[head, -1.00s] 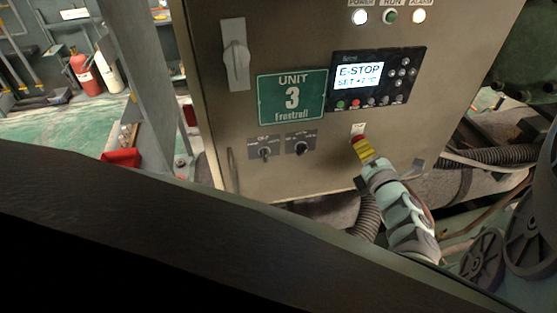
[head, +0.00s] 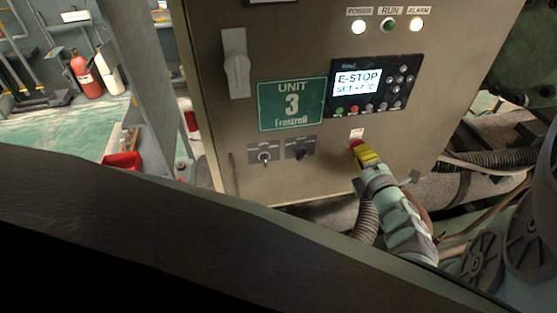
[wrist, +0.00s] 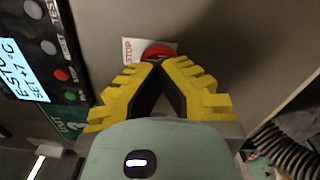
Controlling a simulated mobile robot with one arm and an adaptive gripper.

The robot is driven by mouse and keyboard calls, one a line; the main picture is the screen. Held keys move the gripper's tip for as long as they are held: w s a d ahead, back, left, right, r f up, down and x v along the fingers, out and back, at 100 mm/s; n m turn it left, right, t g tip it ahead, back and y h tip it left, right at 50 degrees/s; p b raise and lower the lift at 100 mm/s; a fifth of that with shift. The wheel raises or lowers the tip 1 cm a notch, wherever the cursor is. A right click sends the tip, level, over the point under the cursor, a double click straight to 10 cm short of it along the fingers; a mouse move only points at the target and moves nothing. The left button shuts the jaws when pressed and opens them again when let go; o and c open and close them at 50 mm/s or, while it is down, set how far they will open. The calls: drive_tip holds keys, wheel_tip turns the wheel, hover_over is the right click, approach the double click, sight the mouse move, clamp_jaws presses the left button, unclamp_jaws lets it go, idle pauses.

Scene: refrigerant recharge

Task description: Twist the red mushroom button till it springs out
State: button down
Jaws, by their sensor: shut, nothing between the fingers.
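The red mushroom button (wrist: 158,51) sits on the panel under a small white STOP label (wrist: 130,50). In the head view the button (head: 355,145) shows as a bit of red at the tip of my gripper (head: 361,151). In the wrist view my gripper (wrist: 155,66) has its yellow fingers closed to a point just in front of the button, with nothing between them. The fingertips hide the button's lower part. I cannot tell whether they touch it. The display (head: 358,82) reads E-STOP.
Two selector switches (head: 283,152) and a large grey handle (head: 236,65) are on the panel left of my gripper. Three lamps (head: 389,25) sit above the display. A corrugated hose (head: 368,217) runs below the cabinet. The panel around the button is clear.

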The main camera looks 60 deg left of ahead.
drive_tip(key=shift+m+p, duration=0.4)
drive_tip(key=shift+m, duration=0.5)
drive_tip(key=c, duration=1.7)
unclamp_jaws()
drive_tip(key=o, duration=1.2)
drive_tip(key=shift+c, duration=0.2)
drive_tip(key=v, duration=0.9)
